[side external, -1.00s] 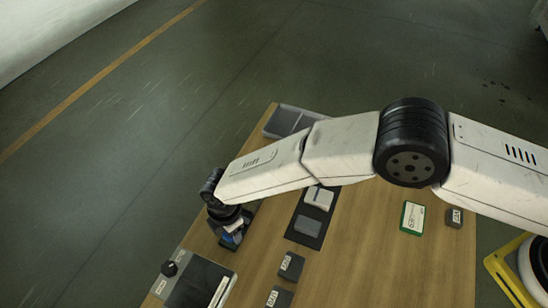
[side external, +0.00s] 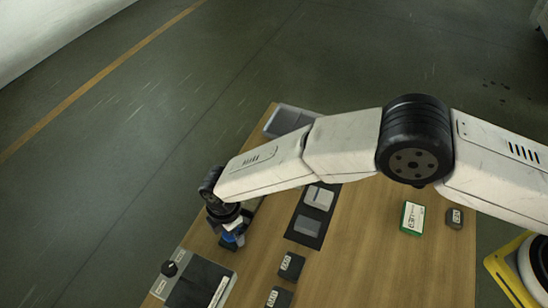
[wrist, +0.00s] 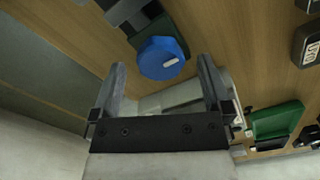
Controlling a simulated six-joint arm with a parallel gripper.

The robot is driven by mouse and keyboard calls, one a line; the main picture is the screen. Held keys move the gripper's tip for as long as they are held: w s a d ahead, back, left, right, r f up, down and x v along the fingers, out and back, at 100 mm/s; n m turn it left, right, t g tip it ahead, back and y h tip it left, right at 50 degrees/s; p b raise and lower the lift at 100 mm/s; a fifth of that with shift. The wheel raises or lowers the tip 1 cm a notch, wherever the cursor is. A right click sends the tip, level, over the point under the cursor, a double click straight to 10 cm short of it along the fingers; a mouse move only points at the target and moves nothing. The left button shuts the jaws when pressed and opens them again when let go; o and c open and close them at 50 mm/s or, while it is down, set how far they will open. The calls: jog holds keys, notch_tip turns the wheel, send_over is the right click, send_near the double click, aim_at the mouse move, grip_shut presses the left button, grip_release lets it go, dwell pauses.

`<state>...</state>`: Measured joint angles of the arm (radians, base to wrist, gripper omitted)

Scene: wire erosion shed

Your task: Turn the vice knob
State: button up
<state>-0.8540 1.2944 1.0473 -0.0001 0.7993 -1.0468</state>
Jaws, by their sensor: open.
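The vice knob is a round blue knob (wrist: 160,55) with a short white mark near its edge, in the wrist view. It sits against a dark block (wrist: 133,10), perhaps the vice body, of which only part shows. My gripper (wrist: 161,62) is open, with its two fingers apart and the knob showing between and beyond the tips. I cannot tell whether either finger touches it. My gripper hides most of the vice there.
On the wooden table (side external: 360,262) are a grey tray (side external: 285,121), a black mat (side external: 300,238) with two grey blocks, a panel with a black knob (side external: 169,268), dark labelled blocks (side external: 291,265) and a green-and-white box (side external: 412,217). Bare wood lies at centre right.

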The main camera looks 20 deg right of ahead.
jog(key=shift+r, duration=3.6)
jog(key=shift+w+d+r, duration=0.2)
jog(key=shift+w+d, duration=0.05)
jog(key=shift+d, duration=0.1)
jog(key=w+d+r+m, duration=0.1)
jog(key=d+r+m, duration=0.25)
jog(key=d, duration=0.45)
jog(key=w+d+r+m+t, duration=0.1)
jog(key=d+r+m, duration=0.25)
jog(key=d, duration=0.45)
jog(key=w+d+r+m, duration=0.2)
jog(key=d+r+m, duration=0.15)
jog(key=d, duration=0.45)
jog(key=s+d+r+m+t, duration=0.1)
jog(key=s+d+r+m, duration=0.2)
jog(key=s+d+m, duration=0.8)
jog(key=s+d, duration=0.3)
jog(key=d, duration=0.5)
jog(key=shift+s+t, duration=0.2)
jog(key=shift+t, duration=0.1)
